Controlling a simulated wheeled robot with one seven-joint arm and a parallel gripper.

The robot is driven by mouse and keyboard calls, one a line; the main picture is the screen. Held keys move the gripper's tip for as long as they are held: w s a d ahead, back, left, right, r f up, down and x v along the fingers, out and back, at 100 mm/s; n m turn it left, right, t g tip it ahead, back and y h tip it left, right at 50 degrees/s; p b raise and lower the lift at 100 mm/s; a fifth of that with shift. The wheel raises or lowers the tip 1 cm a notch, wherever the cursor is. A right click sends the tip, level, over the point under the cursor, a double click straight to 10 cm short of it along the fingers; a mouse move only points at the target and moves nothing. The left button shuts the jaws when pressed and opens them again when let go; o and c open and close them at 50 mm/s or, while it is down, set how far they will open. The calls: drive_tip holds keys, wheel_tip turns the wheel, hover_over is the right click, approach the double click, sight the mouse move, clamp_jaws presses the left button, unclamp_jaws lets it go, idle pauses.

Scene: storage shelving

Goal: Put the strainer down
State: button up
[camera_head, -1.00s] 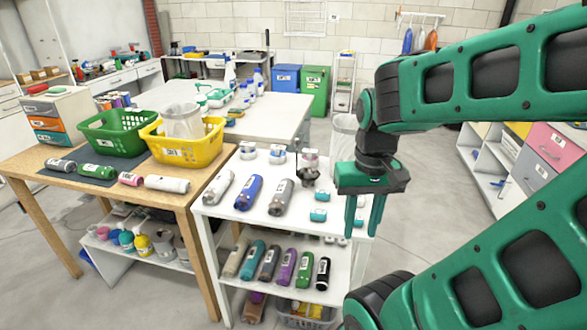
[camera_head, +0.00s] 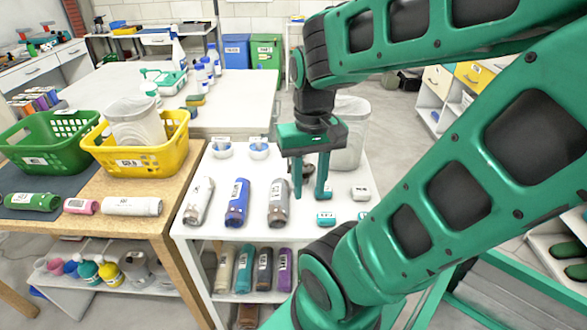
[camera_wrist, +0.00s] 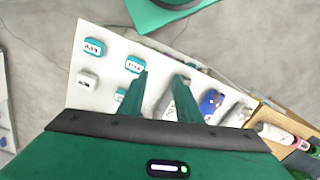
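I cannot make out a thing that is surely the strainer in any view. My gripper (camera_head: 310,194) points down over the right part of the white shelf unit's top (camera_head: 215,235). Its two green fingers are apart, and nothing shows held between them; the wrist view also shows the gripper (camera_wrist: 163,85) open, with the white top beyond. A small dark thing (camera_head: 307,172), too unclear to name, is partly hidden behind the fingers.
White, blue (camera_head: 236,203) and grey (camera_head: 278,203) bottles lie left of my gripper. Small teal (camera_head: 326,219) and white (camera_head: 361,194) boxes lie to its right. A yellow basket (camera_head: 175,160) stands on the wooden table (camera_head: 135,232) at left. More bottles (camera_head: 244,270) lie below.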

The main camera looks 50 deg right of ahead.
drive_tip(key=o, duration=0.3)
drive_tip(key=shift+o, duration=0.3)
drive_tip(key=shift+s+r, duration=0.25)
drive_tip(key=shift+s, duration=0.2)
drive_tip(key=w+d+r+n, duration=0.1)
drive_tip(key=w+d+n, duration=0.3)
drive_tip(key=w+n, duration=0.2)
drive_tip(key=w+d+r+n, duration=0.1)
drive_tip(key=w+d+n, duration=0.2)
drive_tip(key=w+n, duration=0.3)
drive_tip(key=w+d+r+n, duration=0.2)
drive_tip(key=w+d+n, duration=0.2)
drive_tip(key=n, duration=0.9)
drive_tip(key=shift+w+d+r, duration=0.1)
drive_tip(key=shift+w+d, duration=0.1)
drive_tip(key=shift+w, duration=0.4)
drive_tip(key=shift+w+d, duration=0.15)
drive_tip(key=shift+w, duration=0.4)
drive_tip(key=shift+d+n, duration=0.1)
drive_tip(key=shift+n, duration=0.3)
drive_tip(key=shift+w+f, duration=0.1)
drive_tip(key=shift+f, duration=0.25)
wheel_tip(320, 180, down, 10)
drive_tip(key=shift+f, duration=0.1)
